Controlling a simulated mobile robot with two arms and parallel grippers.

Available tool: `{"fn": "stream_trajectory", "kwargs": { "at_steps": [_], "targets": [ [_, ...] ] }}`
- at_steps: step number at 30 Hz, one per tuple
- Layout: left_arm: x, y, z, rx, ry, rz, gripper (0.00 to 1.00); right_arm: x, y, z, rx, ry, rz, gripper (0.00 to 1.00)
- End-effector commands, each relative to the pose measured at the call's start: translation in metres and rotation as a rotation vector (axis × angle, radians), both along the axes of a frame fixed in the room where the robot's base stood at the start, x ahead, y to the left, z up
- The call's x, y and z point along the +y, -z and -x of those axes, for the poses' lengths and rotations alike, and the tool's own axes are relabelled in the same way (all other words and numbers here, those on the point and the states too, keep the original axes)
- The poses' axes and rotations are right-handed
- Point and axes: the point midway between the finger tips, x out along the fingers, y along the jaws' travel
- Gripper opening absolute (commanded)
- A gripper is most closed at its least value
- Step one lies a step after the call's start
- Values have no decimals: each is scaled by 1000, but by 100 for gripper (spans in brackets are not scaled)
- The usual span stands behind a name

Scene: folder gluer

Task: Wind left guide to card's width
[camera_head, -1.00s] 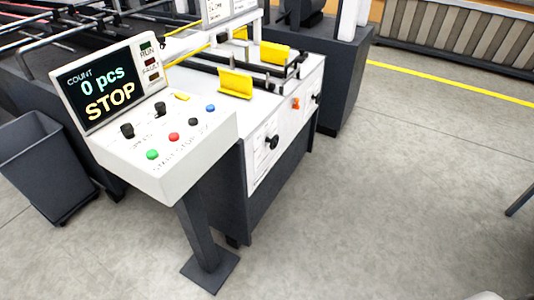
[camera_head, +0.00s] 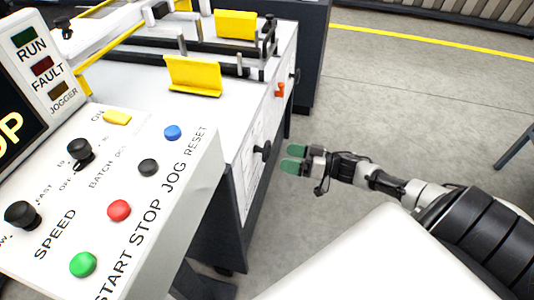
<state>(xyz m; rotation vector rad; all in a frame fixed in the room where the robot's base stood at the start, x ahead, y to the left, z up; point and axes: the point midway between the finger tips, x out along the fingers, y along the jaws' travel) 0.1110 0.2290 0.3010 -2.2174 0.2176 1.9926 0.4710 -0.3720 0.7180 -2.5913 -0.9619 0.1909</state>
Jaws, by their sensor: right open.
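Two yellow guides stand on the machine's white bed: a nearer yellow guide (camera_head: 194,77) and a farther yellow guide (camera_head: 236,24). I cannot tell which is the left guide. A nearer black knob (camera_head: 263,151) sticks out of the white side panel, and a farther black knob (camera_head: 295,76) is on the same side. My right gripper (camera_head: 291,159), with green fingertips, is open and empty. It appears just right of the nearer knob, fingers pointing toward the panel, with a small gap in the picture. No card can be made out. My left gripper is not in view.
A control panel (camera_head: 205,160) with coloured buttons and black knobs fills the left foreground. Grey floor (camera_head: 420,115) is open to the right of the machine.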

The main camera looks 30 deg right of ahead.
Motion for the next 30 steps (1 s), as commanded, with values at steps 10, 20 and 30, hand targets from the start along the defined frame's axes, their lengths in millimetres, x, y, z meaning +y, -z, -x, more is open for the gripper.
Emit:
{"fn": "stream_trajectory", "kwargs": {
  "at_steps": [10, 20, 30],
  "targets": [
    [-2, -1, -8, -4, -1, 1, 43, 39, 0, -47, -3, 3, 0, 96],
    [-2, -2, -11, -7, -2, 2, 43, 47, 1, -55, 1, 3, 2, 96],
    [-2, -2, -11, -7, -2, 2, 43, 46, 1, -55, 0, 4, 3, 62]
  ]
}}
